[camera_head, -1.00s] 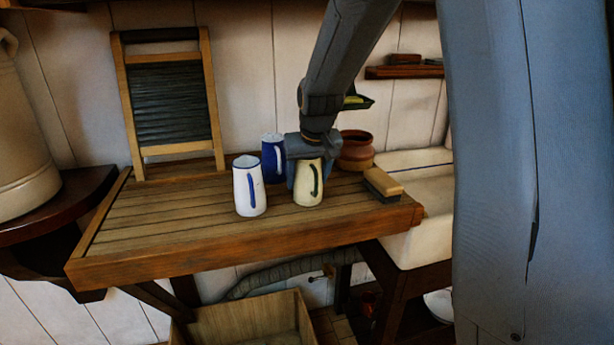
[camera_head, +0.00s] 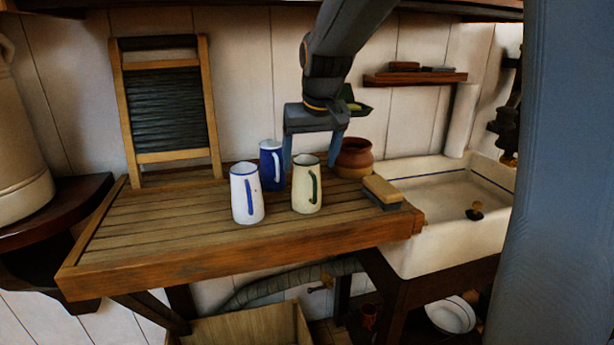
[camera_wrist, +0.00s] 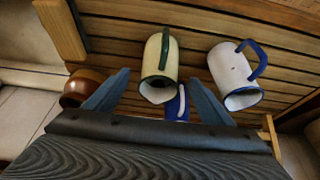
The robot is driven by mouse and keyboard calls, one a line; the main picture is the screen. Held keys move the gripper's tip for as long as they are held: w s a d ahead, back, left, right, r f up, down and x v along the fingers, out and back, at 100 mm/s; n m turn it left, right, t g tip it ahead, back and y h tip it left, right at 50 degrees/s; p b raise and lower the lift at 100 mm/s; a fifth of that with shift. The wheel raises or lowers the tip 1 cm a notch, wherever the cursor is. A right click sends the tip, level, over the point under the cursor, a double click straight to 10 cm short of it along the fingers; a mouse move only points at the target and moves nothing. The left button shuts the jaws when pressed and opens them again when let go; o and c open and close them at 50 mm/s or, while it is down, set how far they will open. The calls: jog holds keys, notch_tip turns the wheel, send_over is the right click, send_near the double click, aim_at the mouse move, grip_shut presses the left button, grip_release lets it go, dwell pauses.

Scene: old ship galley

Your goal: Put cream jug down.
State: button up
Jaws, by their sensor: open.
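The cream jug (camera_head: 307,188), with a dark green handle and rim, stands upright on the slatted wooden draining board (camera_head: 150,215). It also shows in the wrist view (camera_wrist: 157,62). My gripper (camera_head: 314,158) is open and empty, above and behind the cream jug, with its fingers apart from it. In the wrist view the two fingers (camera_wrist: 155,95) spread wide, with the jug beyond them. A white jug with a blue handle (camera_head: 246,194) stands to the left. A blue jug with a white handle (camera_head: 271,165) stands behind, partly hidden in the wrist view.
A brown pot (camera_head: 354,158) stands behind right of the cream jug. A scrubbing brush (camera_head: 382,192) lies at the board's right end, beside the white sink (camera_head: 440,185). A washboard (camera_head: 166,110) leans at the back left. The board's left half is clear.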

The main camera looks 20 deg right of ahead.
jog(key=shift+v, duration=1.5)
jog(key=shift+g, duration=0.7)
jog(key=s+f, duration=0.2)
jog(key=f, duration=0.1)
jog(key=s+f, duration=0.3)
jog(key=f, duration=0.1)
jog(key=s+f, duration=0.3)
jog(key=shift+s+a+f, duration=0.1)
jog(key=shift+a+f, duration=0.05)
jog(key=shift+f, duration=0.05)
jog(key=s+f+g, duration=0.1)
jog(key=s+f, duration=0.8)
jog(key=s, duration=0.3)
jog(key=shift+s+f+g, duration=0.2)
jog(key=shift+f+g, duration=0.1)
jog(key=shift+f, duration=0.1)
jog(key=shift+a+f+b, duration=0.1)
jog(key=shift+f+b, duration=0.1)
jog(key=shift+b, duration=0.15)
